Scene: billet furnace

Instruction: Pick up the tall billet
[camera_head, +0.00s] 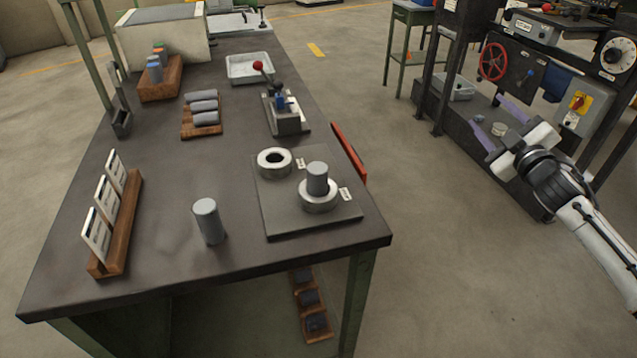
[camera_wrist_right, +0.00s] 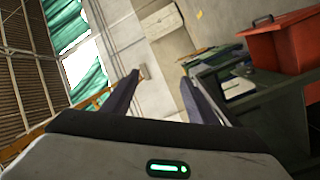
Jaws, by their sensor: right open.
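A grey cylindrical billet (camera_head: 208,222) stands upright and free on the front part of the dark table. A second grey billet (camera_head: 317,178) stands upright in a metal ring (camera_head: 319,198) on a dark plate, its lower part hidden by the ring. The free-standing one shows more length; I cannot tell for sure which is the taller. My right gripper (camera_head: 497,122) is out over the floor right of the table, far from both billets. It is open and empty, and its two fingers stand apart in the right wrist view (camera_wrist_right: 160,88). My left gripper is not in view.
An empty ring (camera_head: 274,162) sits on the plate (camera_head: 285,218). A wooden card rack (camera_head: 122,228) stands at the table's left. A clamp with a red knob (camera_head: 285,110), a tray (camera_head: 249,68) and lying billets (camera_head: 203,106) are farther back. A machine with a red handwheel (camera_head: 493,62) stands right.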

